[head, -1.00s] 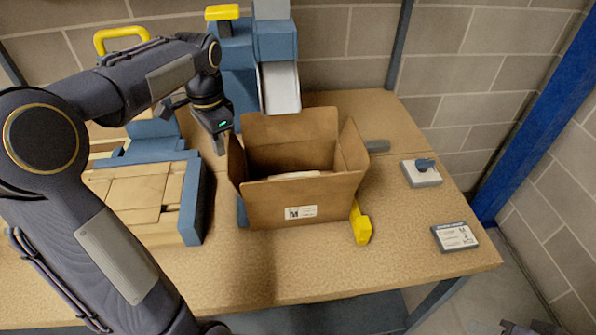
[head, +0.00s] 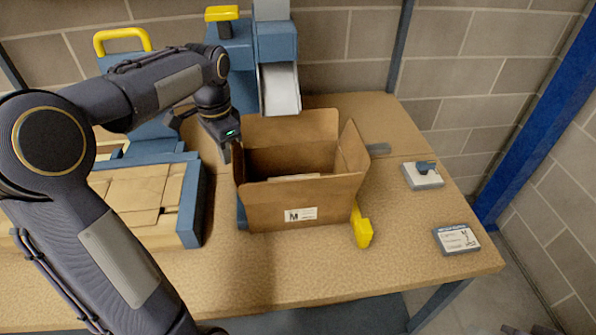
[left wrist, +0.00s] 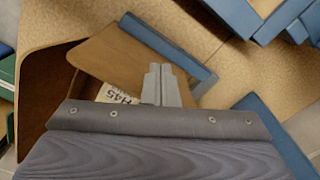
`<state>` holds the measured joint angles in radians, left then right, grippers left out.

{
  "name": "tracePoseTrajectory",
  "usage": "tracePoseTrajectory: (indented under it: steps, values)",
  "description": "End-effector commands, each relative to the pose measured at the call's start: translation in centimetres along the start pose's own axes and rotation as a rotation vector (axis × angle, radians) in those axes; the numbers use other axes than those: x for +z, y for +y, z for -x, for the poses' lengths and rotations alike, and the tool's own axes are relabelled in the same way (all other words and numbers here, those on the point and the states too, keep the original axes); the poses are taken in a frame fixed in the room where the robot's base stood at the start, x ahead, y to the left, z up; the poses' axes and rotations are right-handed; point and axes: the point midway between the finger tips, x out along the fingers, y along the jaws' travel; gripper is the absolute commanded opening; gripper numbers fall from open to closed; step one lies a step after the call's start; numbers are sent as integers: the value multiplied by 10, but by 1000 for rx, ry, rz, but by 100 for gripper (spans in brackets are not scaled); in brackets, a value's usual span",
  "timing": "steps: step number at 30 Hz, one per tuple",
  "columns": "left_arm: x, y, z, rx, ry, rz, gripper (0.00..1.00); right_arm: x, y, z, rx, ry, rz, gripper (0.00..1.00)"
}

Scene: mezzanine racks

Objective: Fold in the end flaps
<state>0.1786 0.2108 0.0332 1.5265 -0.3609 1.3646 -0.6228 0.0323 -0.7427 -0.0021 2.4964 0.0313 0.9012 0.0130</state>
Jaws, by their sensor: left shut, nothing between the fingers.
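An open cardboard box (head: 275,218) with a printed label on its front stands on the bench. Its right end flap (head: 353,147) stands up, leaning outward. Its left end flap (head: 238,168) is near upright, seen almost edge-on, partly behind my gripper. My left gripper (head: 227,153) is shut and empty at that flap's outer side. In the left wrist view the shut fingers (left wrist: 162,84) lie over the brown flap (left wrist: 125,55); whether they touch it I cannot tell. Pale printed contents (left wrist: 116,93) show inside the box. My right gripper is not in view.
Left of the box is a blue-sided tray (head: 193,205) with flat cardboard. A blue dispenser (head: 275,40) with a grey chute stands behind. A yellow-handled part (head: 362,228) lies beside the box at right. The front bench top (head: 330,265) is clear.

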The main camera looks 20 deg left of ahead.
Motion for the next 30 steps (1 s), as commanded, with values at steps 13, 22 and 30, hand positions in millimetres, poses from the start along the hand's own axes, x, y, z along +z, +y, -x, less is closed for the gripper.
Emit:
tracePoseTrajectory:
  steps: [13,22,30]
  values:
    - [-24,14,0,0,-1,-1,0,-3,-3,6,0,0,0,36]
    - [-40,23,1,0,0,-2,0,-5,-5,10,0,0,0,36]
    - [-54,31,1,0,0,-2,0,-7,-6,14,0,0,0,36]
